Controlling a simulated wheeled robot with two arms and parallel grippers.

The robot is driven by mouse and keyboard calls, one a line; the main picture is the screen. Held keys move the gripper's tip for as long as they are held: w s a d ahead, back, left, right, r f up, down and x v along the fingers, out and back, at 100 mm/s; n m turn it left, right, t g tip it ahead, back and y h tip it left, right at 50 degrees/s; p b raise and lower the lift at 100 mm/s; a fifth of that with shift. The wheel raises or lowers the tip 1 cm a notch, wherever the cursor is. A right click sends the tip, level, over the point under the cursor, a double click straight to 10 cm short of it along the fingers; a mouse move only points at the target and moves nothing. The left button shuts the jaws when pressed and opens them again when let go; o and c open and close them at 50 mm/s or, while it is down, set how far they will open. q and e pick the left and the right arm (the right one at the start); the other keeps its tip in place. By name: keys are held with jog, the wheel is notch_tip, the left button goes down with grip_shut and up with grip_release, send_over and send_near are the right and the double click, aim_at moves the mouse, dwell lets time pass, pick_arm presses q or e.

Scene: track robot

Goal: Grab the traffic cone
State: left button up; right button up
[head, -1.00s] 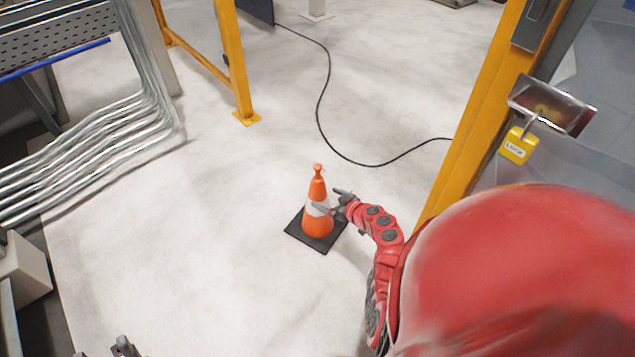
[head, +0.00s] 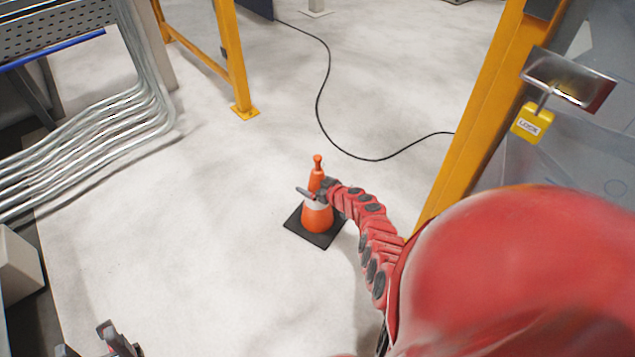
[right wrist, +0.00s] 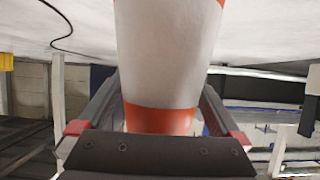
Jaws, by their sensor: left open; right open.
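An orange traffic cone (head: 318,217) with a white band and a dark square base (head: 300,234) stands upright on the floor in the middle of the head view. My right gripper (head: 306,193) is at the cone's upper part, and its arm comes in from the right. In the right wrist view the cone (right wrist: 168,50) fills the space between the two fingers of my open right gripper (right wrist: 160,95). Part of the cone's band is hidden by the gripper in the head view. My left gripper (head: 90,345) is open and empty at the bottom left edge, far from the cone.
Bent metal pipes (head: 110,125) are at the left. A black cable (head: 322,100) lies on the floor behind the cone. The floor around the cone is clear.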

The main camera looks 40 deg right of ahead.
grip_shut()
dwell(0.4)
jog(key=shift+r, duration=0.1)
